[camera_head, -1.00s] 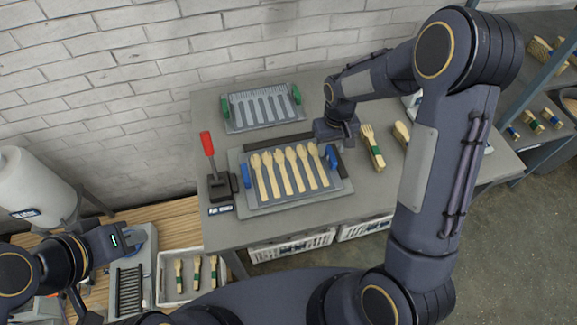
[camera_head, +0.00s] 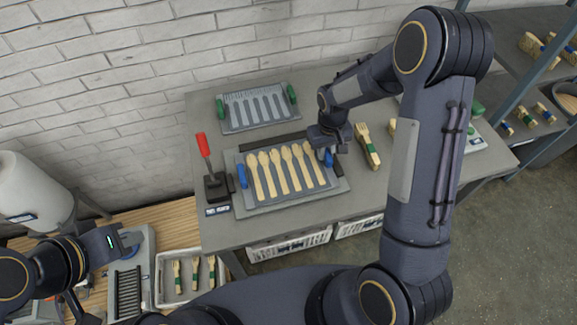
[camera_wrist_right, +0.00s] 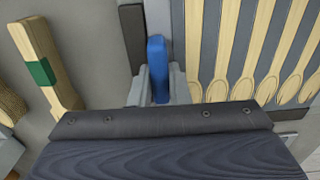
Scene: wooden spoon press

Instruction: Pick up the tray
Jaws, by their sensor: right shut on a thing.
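The grey tray (camera_head: 262,204) with blue handles lies on the press bed on the table, with a row of several pale wooden spoons on it. Its left blue handle (camera_head: 242,176) is free. My right gripper (camera_head: 328,149) is at the right blue handle (camera_head: 328,158). In the right wrist view that blue handle (camera_wrist_right: 157,62) stands between the two grey fingers, which are shut on it. The spoons (camera_wrist_right: 240,50) lie beside it there. My left gripper (camera_head: 112,240) is at the lower left, away from the tray; its finger opening is unclear.
A second tray (camera_head: 232,125) with green handles lies behind. A red-handled lever (camera_head: 203,145) stands at the left of the press bed. Banded utensil bundles (camera_head: 368,148) lie to the right. White crates (camera_head: 290,245) are below the table edge.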

